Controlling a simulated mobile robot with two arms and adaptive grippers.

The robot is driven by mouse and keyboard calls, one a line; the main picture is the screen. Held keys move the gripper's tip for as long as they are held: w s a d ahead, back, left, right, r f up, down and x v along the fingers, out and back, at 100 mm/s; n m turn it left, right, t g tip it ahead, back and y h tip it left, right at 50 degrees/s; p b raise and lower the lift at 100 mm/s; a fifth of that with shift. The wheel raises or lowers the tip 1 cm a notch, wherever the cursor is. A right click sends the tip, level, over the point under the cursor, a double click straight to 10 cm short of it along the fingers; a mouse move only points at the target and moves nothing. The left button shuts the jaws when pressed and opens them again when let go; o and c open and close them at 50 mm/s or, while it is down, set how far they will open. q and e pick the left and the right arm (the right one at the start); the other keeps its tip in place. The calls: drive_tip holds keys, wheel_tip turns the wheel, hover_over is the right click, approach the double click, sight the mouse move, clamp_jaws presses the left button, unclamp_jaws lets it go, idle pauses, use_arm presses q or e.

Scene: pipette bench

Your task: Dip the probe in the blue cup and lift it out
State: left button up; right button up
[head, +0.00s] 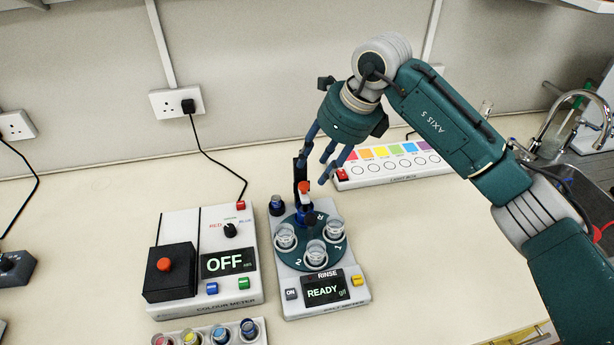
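A small upright piece with an orange-red and white top (304,188) stands at the back of the rinse station (345,306); it may be the probe, but I cannot tell for sure. My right gripper (314,171) points down just above it, fingers spread, with nothing visibly held between them. A dark blue cup (249,330) sits at the right end of a white rack (262,338) at the bottom edge, beside a paler blue-grey cup (221,335). The rack is partly cut off by the frame. My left gripper is not in view.
The colour meter (208,297), reading OFF, stands left of the rinse station, which reads READY. Several clear cups (316,253) sit on its round plate. A colour strip (395,167) lies at the back. Bench to the right is free.

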sight(304, 184)
drive_tip(key=p+x, duration=0.2)
drive_tip(key=x, duration=0.4)
drive_tip(key=shift+w+a, duration=0.1)
drive_tip(key=shift+w+a+f, duration=0.1)
drive_tip(key=shift+a+f, duration=0.1)
drive_tip(key=shift+f, duration=0.45)
clamp_jaws()
